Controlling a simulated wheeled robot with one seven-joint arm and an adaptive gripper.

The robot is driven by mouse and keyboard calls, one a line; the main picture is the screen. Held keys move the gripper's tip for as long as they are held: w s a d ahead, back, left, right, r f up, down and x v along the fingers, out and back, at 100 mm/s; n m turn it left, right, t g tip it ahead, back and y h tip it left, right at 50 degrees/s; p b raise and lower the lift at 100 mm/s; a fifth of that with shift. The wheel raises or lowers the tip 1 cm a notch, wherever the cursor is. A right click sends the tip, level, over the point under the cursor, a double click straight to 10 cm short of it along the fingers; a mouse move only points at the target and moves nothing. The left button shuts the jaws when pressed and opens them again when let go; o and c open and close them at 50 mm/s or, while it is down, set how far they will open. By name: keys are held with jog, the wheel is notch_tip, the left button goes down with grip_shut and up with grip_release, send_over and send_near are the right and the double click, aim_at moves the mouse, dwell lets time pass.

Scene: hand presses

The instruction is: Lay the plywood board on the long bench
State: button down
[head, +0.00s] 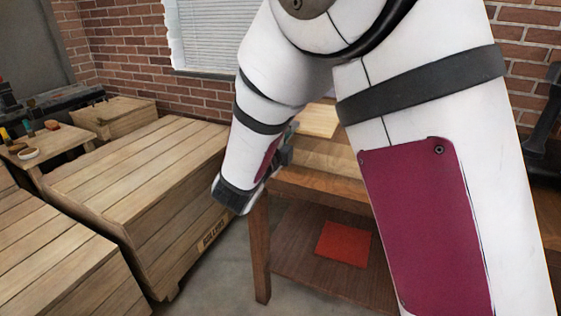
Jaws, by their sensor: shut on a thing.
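My arm crosses the middle and right of the head view and hides much of what lies behind it. Only part of my gripper (286,152) shows, as a dark shape beside the wrist; it is shut on the plywood board. The pale plywood board (319,120) shows between my arm links, just beyond the gripper and over the wooden bench (318,166). The grip itself and most of the board are hidden. I cannot tell whether the board touches the bench top.
A red sheet (343,243) lies on the bench's lower shelf. Large wooden crates (130,190) fill the left side. A small table (55,160) with little items stands at far left. A dark press (546,125) stands at the right edge. A brick wall is behind.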

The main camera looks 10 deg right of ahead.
jog(key=shift+s+a+f+m+h+b, duration=0.15)
jog(key=shift+s+a+f+b, duration=0.3)
jog(key=shift+b, duration=0.35)
jog(key=shift+s+a+f+m+h+b, duration=0.2)
jog(key=shift+a+f+b, duration=0.2)
jog(key=shift+f+b, duration=0.3)
jog(key=shift+f+b, duration=0.55)
jog(key=shift+f, duration=0.95)
jog(key=shift+f+b, duration=0.1)
jog(key=shift+b, duration=0.75)
dwell(0.6)
jog(key=c, duration=1.4)
grip_release()
jog(key=shift+c, duration=0.2)
jog(key=b+v, duration=0.2)
jog(key=v, duration=0.4)
jog(key=shift+s+a, duration=0.2)
